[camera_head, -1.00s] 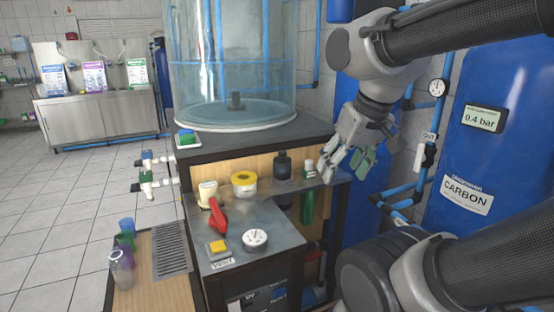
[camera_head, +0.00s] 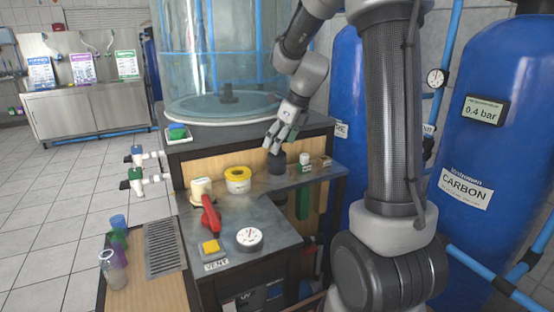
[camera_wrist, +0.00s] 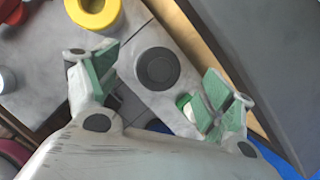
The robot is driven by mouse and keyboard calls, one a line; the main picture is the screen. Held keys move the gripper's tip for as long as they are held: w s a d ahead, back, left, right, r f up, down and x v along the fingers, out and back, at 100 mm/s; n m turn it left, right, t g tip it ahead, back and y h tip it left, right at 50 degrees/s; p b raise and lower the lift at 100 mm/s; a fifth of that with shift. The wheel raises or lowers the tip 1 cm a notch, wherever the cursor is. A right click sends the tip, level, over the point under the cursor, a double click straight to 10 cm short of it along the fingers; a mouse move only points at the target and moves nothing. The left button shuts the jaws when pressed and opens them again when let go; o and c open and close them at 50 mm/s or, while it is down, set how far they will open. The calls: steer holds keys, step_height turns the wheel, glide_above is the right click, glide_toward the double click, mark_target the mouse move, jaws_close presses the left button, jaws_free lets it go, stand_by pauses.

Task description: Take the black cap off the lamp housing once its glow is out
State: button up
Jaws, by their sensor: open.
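A dark, round black cap (camera_head: 277,161) stands upright on the grey shelf, in front of the wood panel. In the wrist view the black cap (camera_wrist: 157,69) shows from above as a dark disc with a ring, with no glow on it. I cannot make out where the cap ends and the lamp housing begins. My gripper (camera_head: 281,143) is just above it, pointing down, and hides part of its top. In the wrist view my gripper (camera_wrist: 162,84) is open, its green-padded fingers to either side of the disc and apart from it.
A clear tank (camera_head: 222,105) rises behind.

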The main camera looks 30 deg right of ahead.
mark_target(277, 158)
steer(key=x, duration=0.5)
steer(key=shift+d+f, duration=0.1)
steer(key=shift+f, duration=0.2)
steer(key=c, duration=1.1)
